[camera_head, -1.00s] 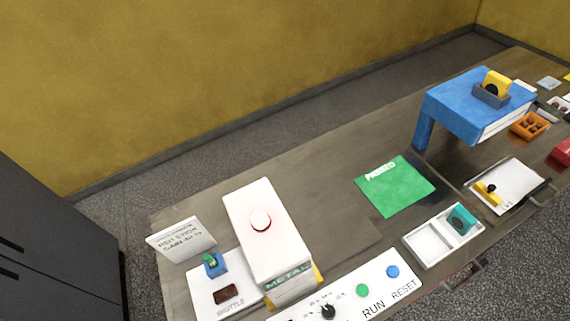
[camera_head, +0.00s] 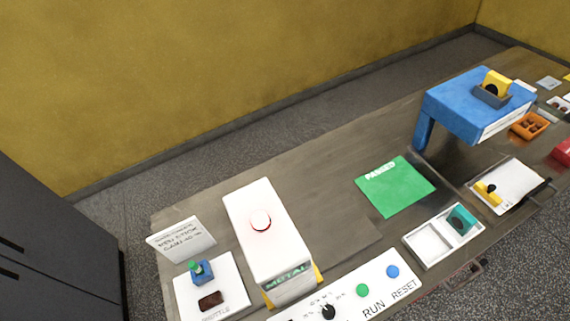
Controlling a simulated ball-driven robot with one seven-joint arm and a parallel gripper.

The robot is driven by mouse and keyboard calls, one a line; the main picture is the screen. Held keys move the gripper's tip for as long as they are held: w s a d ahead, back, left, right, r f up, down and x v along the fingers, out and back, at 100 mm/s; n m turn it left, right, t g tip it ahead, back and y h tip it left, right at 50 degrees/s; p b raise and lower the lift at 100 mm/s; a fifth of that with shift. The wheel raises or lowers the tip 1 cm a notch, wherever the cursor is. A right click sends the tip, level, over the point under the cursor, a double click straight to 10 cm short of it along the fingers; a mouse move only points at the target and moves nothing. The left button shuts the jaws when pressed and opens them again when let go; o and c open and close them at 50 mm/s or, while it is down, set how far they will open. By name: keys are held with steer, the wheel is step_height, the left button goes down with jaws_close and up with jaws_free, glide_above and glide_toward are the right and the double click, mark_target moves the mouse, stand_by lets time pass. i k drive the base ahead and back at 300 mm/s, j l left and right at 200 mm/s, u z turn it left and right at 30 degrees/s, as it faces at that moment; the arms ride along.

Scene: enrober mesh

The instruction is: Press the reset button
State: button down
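The reset button is a small round blue button (camera_head: 392,271) on a white control panel (camera_head: 343,302) at the bottom of the view. The printed word RESET sits just below it. A green button (camera_head: 362,290) with the word RUN is to its left, and a black knob (camera_head: 328,312) is further left. The lower edge of the panel is partly cut off by the frame. My gripper is not in view, so nothing is seen touching the button.
A white METAL box (camera_head: 267,238) with a red-rimmed top button, a white shuttle plate (camera_head: 232,271) and a sign card (camera_head: 181,240) stand at left. A green PASSED mat (camera_head: 396,197), a divided white tray (camera_head: 421,248) and a blue stand (camera_head: 466,104) lie right. A dark cabinet (camera_head: 60,235) is far left.

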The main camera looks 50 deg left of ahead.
mark_target(393, 271)
steer(key=k+l+u, duration=0.15)
steer(key=u, duration=0.3)
steer(key=k+l+u, duration=0.2)
steer(key=u, duration=0.3)
steer(key=k+l+u, duration=0.1)
steer(key=k, duration=0.3)
steer(key=k+l+u, duration=0.1)
steer(key=k+l, duration=0.2)
steer(key=k+l+u, duration=0.1)
steer(key=k, duration=0.45)
